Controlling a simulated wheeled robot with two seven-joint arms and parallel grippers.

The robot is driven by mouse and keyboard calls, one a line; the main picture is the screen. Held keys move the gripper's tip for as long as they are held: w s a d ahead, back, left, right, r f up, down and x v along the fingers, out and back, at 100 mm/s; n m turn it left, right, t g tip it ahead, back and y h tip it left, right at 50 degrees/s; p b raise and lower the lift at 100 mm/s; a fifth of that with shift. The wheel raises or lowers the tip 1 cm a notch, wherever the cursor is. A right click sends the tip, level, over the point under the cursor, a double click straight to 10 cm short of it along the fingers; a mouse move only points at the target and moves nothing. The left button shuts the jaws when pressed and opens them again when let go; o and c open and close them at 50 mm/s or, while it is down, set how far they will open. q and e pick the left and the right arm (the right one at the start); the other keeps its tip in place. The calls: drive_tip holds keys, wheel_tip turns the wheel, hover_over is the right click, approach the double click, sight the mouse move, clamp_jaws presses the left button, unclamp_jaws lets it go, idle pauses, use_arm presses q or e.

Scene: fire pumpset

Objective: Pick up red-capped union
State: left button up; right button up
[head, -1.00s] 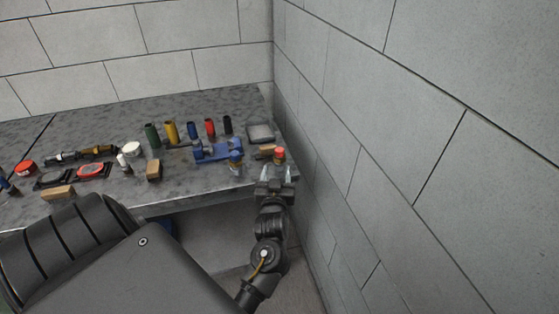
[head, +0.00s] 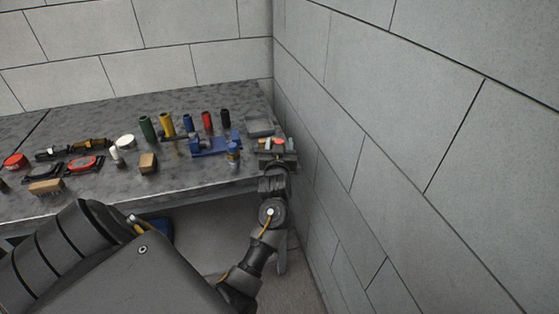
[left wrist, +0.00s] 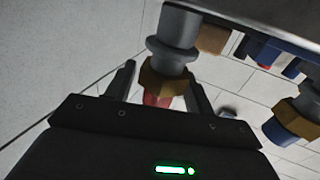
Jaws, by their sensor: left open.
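My right gripper is not in view.
A blue-capped brass union (head: 233,153) stands just left of the gripper. A blue holder (head: 212,147), a grey tray (head: 260,127) and several coloured cylinders are close by. The block wall (head: 330,150) is close on the right.

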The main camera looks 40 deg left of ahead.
use_arm(q)
drive_tip(key=shift+w+a, duration=0.25)
drive_tip(key=shift+w, duration=0.05)
drive_tip(key=shift+r, duration=0.1)
clamp_jaws()
wheel_tip(320, 180, up, 10)
drive_tip(key=shift+r, duration=0.1)
idle(0.5)
